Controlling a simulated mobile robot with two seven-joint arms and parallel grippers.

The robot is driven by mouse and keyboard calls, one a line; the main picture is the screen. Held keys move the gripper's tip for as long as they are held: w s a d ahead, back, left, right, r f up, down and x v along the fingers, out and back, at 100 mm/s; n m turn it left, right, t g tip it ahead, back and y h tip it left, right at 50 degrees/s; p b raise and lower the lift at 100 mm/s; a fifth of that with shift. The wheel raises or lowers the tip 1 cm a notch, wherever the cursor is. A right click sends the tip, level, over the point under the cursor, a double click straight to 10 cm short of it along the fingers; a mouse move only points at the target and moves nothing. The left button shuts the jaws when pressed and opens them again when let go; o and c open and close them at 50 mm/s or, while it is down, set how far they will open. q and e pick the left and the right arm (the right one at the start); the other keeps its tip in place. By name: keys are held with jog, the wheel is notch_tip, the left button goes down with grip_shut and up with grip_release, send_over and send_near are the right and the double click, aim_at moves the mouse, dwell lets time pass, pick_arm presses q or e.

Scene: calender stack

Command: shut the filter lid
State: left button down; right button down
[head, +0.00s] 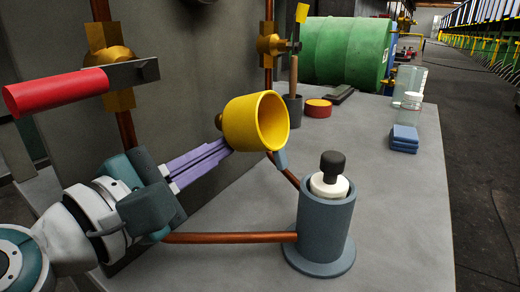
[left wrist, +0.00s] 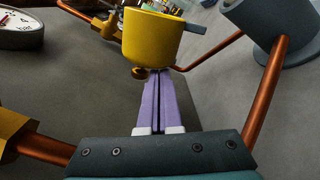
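The filter lid appears to be the yellow cup-shaped part (head: 255,122), tilted with its hollow side facing right; it also shows in the left wrist view (left wrist: 150,42). A blue-grey tab (head: 280,159) sticks out from its rim. The filter body, a blue-grey cylinder (head: 321,229), stands upright to its right, uncovered, with a white cartridge (head: 327,187) and black knob inside. My left gripper (head: 226,147) has its purple fingers together, tips right by the lid's lower side; it shows too in the left wrist view (left wrist: 160,74). Contact is unclear. My right gripper is not in view.
A copper pipe (head: 230,238) runs into the filter body. Yellow valves with a red handle (head: 55,91) stand at the left. A cup, a red-topped tin (head: 318,108), jars and blue pads (head: 404,139) sit farther back on the grey table (head: 400,220).

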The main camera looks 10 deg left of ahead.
aim_at(253, 114)
pick_arm(q)
jog(key=r+m+p, duration=0.1)
jog(key=d+r+m+p, duration=0.1)
jog(key=m, duration=0.1)
jog(key=r+m+p, duration=0.1)
jog(key=m+p, duration=0.1)
jog(key=shift+s+d+r, duration=0.25)
jog(key=shift+s+d, duration=0.05)
jog(key=shift+d, duration=0.05)
jog(key=shift+s+d+r+m+p, duration=0.15)
jog(key=shift+d+r+m+p, duration=0.25)
jog(key=shift+m+p, duration=0.55)
jog(key=m, duration=0.1)
jog(key=d+m+p, duration=0.1)
jog(key=d+r+m+p, duration=0.1)
jog(key=m, duration=0.1)
jog(key=shift+s, duration=0.35)
jog(key=shift+s+d+f+m+p, duration=0.15)
jog(key=shift+s+d+m+p, duration=0.3)
jog(key=shift+d+m, duration=0.8)
jog(key=shift+s+d+f+m+p, duration=0.2)
jog(key=shift+d+m+p, duration=0.45)
jog(key=shift+m, duration=1.35)
jog(key=shift+s+d+f+m+p, duration=0.1)
jog(key=shift+s+d+m+p, duration=0.45)
jog(key=shift+m, duration=1.05)
jog(key=shift+w+d, duration=0.2)
jog(key=shift+d, duration=0.2)
jog(key=shift+s+a, duration=0.1)
